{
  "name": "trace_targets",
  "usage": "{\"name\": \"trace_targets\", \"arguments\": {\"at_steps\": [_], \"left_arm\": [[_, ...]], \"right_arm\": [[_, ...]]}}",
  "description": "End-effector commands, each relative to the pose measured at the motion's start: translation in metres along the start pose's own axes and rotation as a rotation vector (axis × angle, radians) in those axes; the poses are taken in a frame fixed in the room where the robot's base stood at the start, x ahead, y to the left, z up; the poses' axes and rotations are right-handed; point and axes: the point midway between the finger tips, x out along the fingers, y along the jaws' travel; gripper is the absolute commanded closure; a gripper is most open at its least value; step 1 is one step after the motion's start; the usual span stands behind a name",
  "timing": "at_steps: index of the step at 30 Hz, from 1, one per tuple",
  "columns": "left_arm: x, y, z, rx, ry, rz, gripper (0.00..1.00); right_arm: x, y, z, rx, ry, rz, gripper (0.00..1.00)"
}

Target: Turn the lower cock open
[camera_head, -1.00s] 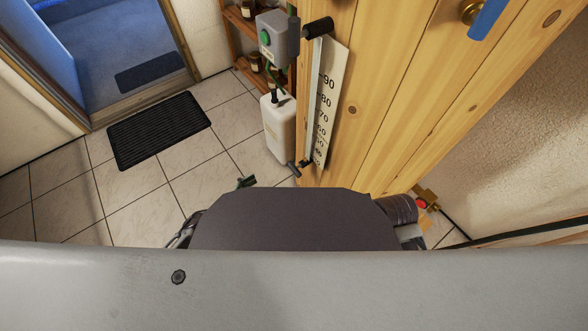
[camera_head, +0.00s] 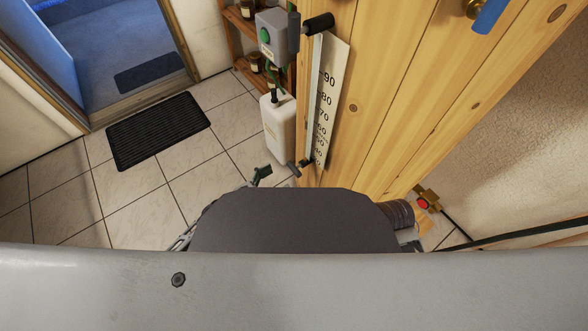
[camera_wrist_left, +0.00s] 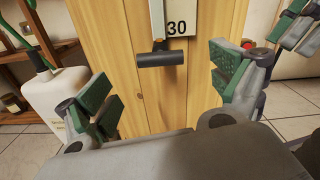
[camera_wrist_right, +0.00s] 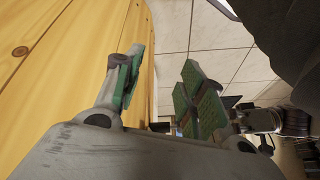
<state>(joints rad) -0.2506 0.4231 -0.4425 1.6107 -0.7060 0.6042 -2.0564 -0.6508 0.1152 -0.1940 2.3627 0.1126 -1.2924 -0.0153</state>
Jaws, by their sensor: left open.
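The lower cock (camera_head: 304,164) is a small dark handle at the bottom end of the sight gauge (camera_head: 327,95) on the wooden wall. In the left wrist view the lower cock (camera_wrist_left: 161,54) shows as a dark crossbar handle lying level under the scale's 30 mark. My left gripper (camera_wrist_left: 165,82) is open, with its green-padded fingers either side of the handle in that view, apart from it. In the head view only a fingertip of the left gripper (camera_head: 262,174) shows, left of the cock. My right gripper (camera_wrist_right: 163,80) is open and empty beside the wooden boards.
The upper cock (camera_head: 318,24) is at the gauge's top. A white canister (camera_head: 278,130) and a grey box (camera_head: 271,37) stand left of the gauge. A brass valve with a red button (camera_head: 427,201) is at the right. A black mat (camera_head: 158,130) lies on open tiled floor.

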Motion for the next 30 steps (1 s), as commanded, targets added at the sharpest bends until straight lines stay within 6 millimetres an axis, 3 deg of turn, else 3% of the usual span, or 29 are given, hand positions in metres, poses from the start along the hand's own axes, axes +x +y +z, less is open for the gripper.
{"name": "trace_targets", "arguments": {"at_steps": [18,30], "left_arm": [[0.062,0.0,0.0,0.001,-0.001,-0.001,0.06],[0.07,0.0,0.0,0.0,0.001,0.0,0.06]], "right_arm": [[0.027,-0.004,0.014,0.016,0.024,-0.026,0.6],[0.028,-0.004,0.009,0.017,0.044,-0.028,0.6]]}}
